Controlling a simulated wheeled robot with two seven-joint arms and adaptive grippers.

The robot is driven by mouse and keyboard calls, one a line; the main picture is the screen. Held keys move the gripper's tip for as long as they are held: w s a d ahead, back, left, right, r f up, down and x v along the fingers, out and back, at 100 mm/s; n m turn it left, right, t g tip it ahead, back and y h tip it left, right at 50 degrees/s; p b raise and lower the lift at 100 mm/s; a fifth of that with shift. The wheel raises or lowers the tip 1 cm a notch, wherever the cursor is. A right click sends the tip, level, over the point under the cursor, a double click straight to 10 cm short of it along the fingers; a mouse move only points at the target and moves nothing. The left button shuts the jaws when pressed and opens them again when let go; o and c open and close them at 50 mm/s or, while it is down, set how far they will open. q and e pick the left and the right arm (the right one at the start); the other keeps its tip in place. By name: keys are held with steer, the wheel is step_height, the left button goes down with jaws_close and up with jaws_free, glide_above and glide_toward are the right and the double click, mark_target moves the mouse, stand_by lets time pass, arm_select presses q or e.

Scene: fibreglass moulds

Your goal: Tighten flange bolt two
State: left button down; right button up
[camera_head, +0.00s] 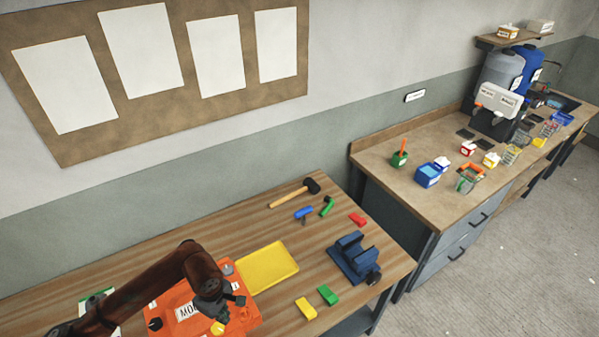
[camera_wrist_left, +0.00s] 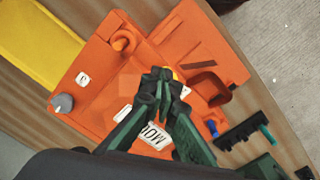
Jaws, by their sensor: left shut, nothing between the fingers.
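The orange mould (camera_head: 165,305) lies on the wooden bench, with a white "MO…" label partly hidden by my arm. It also shows in the wrist view (camera_wrist_left: 105,65). There it carries a grey round knob (camera_wrist_left: 62,103), an orange knob (camera_wrist_left: 123,42) and a small blue piece (camera_wrist_left: 212,128). Which part is flange bolt two I cannot tell. My left gripper (camera_head: 236,297) is over the mould, its fingers (camera_wrist_left: 163,76) shut and empty. Whether the fingertips touch anything is unclear. My right gripper is not seen.
A yellow tray (camera_head: 268,268) lies beside the mould. A blue vise (camera_head: 353,260), a hammer (camera_head: 290,194), and yellow (camera_head: 306,308) and green (camera_head: 328,295) blocks lie to the right. A black rack (camera_wrist_left: 240,130) is near the mould. Bare bench shows between tray and vise.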

mark_target(223, 332)
arm_select(q)
step_height(223, 332, down, 6)
steer(key=b, duration=0.3)
steer(key=shift+a, duration=0.1)
steer(key=shift+f+b, duration=0.55)
steer(key=shift+b, duration=0.05)
steer(key=shift+r, duration=0.1)
steer(key=shift+a, duration=0.1)
steer(key=shift+s+a+b, duration=0.1)
steer(key=shift+s+b, duration=0.1)
steer(key=shift+b, duration=0.25)
steer(key=shift+s+a+b, duration=0.1)
steer(key=shift+s+b, duration=0.35)
steer(key=shift+b, duration=0.25)
steer(key=shift+s+a+b, duration=0.15)
steer(key=shift+s+b, duration=0.2)
steer(key=shift+b, duration=0.35)
